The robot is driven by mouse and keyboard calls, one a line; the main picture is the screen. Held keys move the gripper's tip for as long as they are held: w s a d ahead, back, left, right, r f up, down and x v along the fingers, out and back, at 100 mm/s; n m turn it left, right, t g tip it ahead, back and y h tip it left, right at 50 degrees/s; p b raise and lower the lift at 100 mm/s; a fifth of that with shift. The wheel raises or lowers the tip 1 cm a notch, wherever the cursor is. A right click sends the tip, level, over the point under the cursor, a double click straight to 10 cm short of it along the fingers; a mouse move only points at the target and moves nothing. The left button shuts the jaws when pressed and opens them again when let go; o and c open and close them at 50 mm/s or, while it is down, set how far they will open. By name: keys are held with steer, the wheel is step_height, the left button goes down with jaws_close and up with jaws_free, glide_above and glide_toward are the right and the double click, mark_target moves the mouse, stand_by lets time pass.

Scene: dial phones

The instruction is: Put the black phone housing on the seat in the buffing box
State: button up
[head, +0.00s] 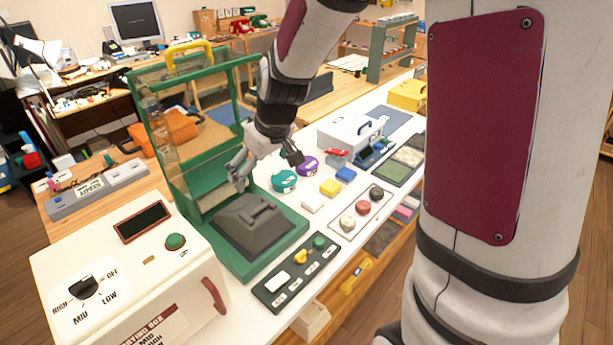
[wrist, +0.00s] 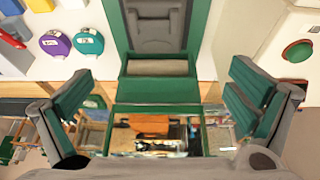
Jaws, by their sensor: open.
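The black phone housing (head: 253,222) lies inside the green buffing box (head: 290,238), low and toward its open front. It appears level, but the seat under it is hidden, so I cannot tell how exactly it sits. The box's clear lid is raised, with a yellow handle (head: 190,55) on top. My gripper (head: 268,168) is open and empty, above and behind the housing and apart from it. In the wrist view, the housing (wrist: 157,30) shows at the top, beyond the spread fingers (wrist: 160,105).
A cream drying box (head: 120,265) stands at the front left. A button panel (head: 292,272) lies right of the buffing box. Teal (head: 284,181) and purple (head: 307,166) round items and coloured blocks lie beyond it. My arm reaches over the table from the top.

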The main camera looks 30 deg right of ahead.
steer(key=s+r+m, duration=0.1)
steer(key=s+r, duration=0.4)
steer(key=s, duration=0.3)
steer(key=s+r+m, duration=0.1)
steer(key=s+r, duration=0.4)
steer(key=s, duration=0.3)
steer(key=s+r+m+t+h, duration=0.1)
steer(key=s+r, duration=0.4)
steer(key=s, duration=0.3)
steer(key=shift+s+a, duration=0.3)
steer(key=shift+w+f, duration=0.2)
steer(key=shift+c, duration=0.2)
